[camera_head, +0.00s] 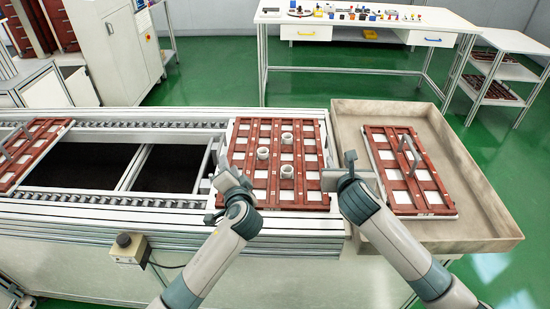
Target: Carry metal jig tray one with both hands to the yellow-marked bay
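A red-brown jig tray with white squares (243,137) lies flat at the right end of the conveyor, with several pale ring-like parts on it. I cannot read which tray is number one. My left gripper (226,180) is at this tray's left edge, near the front corner. My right gripper (352,172) is at its right edge. Whether the fingers are open or closed on the tray is unclear. A similar tray (437,205) with a grey handle lies in a beige bin to the right. Another (22,165) lies at the far left. I cannot make out a yellow-marked bay.
The conveyor frame (150,201) has dark open wells left of the middle tray. The beige bin (470,236) has raised walls close to my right arm. A control button box (128,246) sits on the front. A workbench (345,58) stands behind, across green floor.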

